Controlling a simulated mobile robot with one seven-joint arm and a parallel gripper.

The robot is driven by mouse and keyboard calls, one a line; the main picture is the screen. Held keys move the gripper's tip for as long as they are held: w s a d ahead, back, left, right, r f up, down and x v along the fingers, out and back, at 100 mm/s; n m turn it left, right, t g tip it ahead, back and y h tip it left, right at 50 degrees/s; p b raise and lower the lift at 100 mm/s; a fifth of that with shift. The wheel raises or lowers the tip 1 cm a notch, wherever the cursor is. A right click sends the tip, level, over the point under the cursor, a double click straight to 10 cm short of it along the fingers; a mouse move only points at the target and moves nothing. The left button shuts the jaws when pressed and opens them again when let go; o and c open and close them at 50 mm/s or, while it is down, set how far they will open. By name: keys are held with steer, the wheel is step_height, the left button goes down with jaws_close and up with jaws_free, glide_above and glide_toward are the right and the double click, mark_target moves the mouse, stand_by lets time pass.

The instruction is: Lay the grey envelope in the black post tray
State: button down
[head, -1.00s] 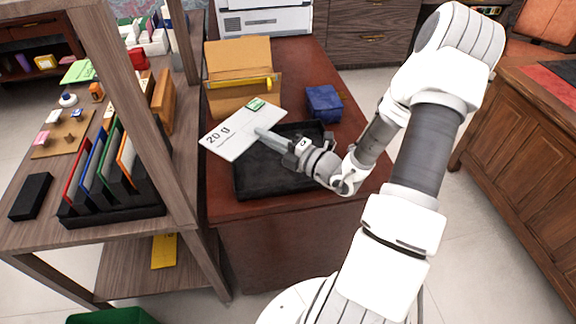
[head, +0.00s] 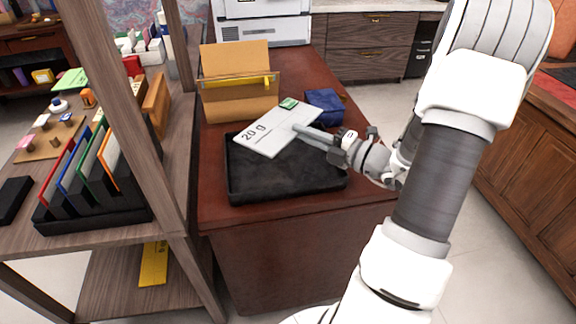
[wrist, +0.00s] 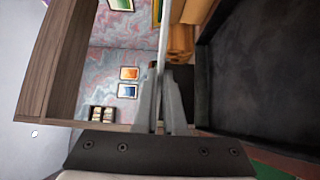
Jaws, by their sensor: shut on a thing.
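The grey envelope (head: 276,130), marked "20 g" with a green label, is held tilted above the black post tray (head: 290,188) in the head view. My gripper (head: 299,130) is shut on its right edge. In the wrist view the envelope (wrist: 163,35) shows edge-on as a thin pale strip between the fingers of my gripper (wrist: 162,80). The tray (wrist: 255,75) fills the right of the wrist view. The tray's visible floor looks empty; its back part is hidden by the envelope and gripper.
A brown letter holder (head: 238,85) with a yellow strip stands behind the tray. A blue box (head: 324,106) lies behind it to the right. A wooden shelf (head: 175,190) with upright coloured folders stands close on the left.

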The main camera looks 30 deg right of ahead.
steer(key=shift+f+b, duration=2.25)
steer(key=shift+b, duration=0.05)
steer(key=c, duration=0.9)
jaws_free()
steer(key=p+v, duration=0.4)
steer(key=v, duration=1.3)
steer(key=shift+s+d, duration=0.1)
steer(key=shift+s, duration=0.1)
steer(key=shift+r, duration=0.1)
